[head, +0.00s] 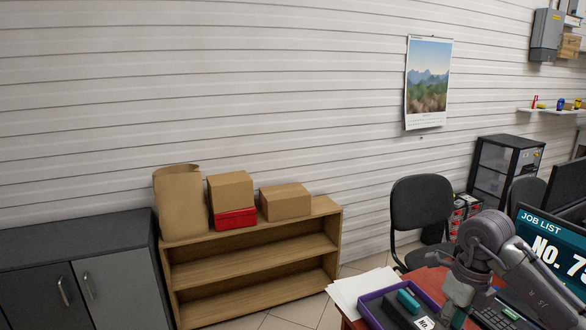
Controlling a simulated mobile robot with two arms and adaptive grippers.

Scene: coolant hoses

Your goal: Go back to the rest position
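Grey links of one of my arms come in at the lower right of the head view, in front of the desk. The arm bends at a rounded joint and runs down past the bottom edge. No gripper fingers can be made out, so what that gripper holds is hidden. My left arm and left gripper do not show.
A red-topped desk (432,277) bears a purple tray (374,298) with a teal item (408,301), white papers (352,289) and a monitor (552,249). A black chair (420,205) stands behind. A wooden shelf (250,241) with boxes and a grey cabinet (115,290) line the wall.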

